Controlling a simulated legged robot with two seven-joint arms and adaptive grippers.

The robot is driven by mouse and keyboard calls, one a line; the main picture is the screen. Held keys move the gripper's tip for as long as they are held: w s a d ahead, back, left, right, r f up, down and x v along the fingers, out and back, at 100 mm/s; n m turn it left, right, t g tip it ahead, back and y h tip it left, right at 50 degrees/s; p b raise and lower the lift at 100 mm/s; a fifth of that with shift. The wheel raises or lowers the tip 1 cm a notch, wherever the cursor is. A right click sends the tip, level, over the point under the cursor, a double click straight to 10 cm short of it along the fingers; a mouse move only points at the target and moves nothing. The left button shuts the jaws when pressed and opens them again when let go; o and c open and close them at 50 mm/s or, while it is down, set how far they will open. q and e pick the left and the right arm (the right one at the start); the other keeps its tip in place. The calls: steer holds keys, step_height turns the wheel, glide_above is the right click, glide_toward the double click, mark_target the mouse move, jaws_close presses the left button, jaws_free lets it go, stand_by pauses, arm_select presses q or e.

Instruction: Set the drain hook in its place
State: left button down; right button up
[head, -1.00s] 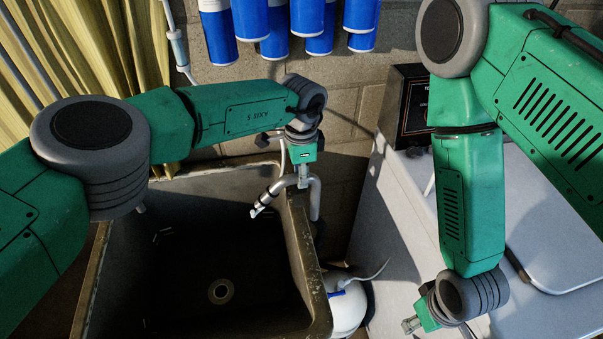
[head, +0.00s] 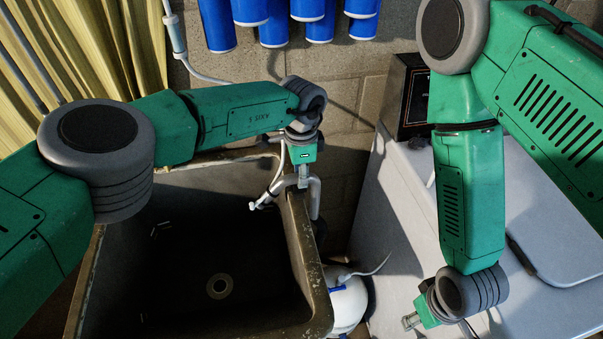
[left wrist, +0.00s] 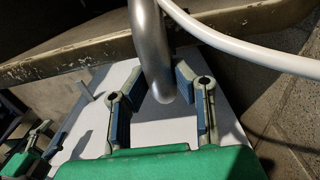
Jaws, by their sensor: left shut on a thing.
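The drain hook (head: 315,198) is a grey bent pipe at the right rim of the dark sink (head: 292,215). One leg hangs outside the rim, and its other end slants over the basin. I cannot tell whether it rests on the rim. My left gripper (head: 303,184) is above the rim, shut on the hook. In the left wrist view the hook (left wrist: 150,40) passes between the two fingers of the left gripper (left wrist: 158,78). My right gripper (head: 411,321) is low over the white surface, away from the hook; its finger gap is too small to judge.
A white hose (left wrist: 240,45) runs close by the hook. Several blue cylinders (head: 271,28) hang on the block wall. A white round vessel (head: 345,302) stands right of the sink. A black box (head: 404,95) sits at the back of the white cabinet (head: 395,220). The basin is mostly clear.

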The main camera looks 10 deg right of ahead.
arm_select(q)
steer(key=shift+f+b, duration=0.35)
steer(key=shift+f, duration=0.2)
steer(key=c, duration=1.3)
jaws_free()
step_height(320, 180, up, 12)
steer(key=shift+w+f, duration=0.1)
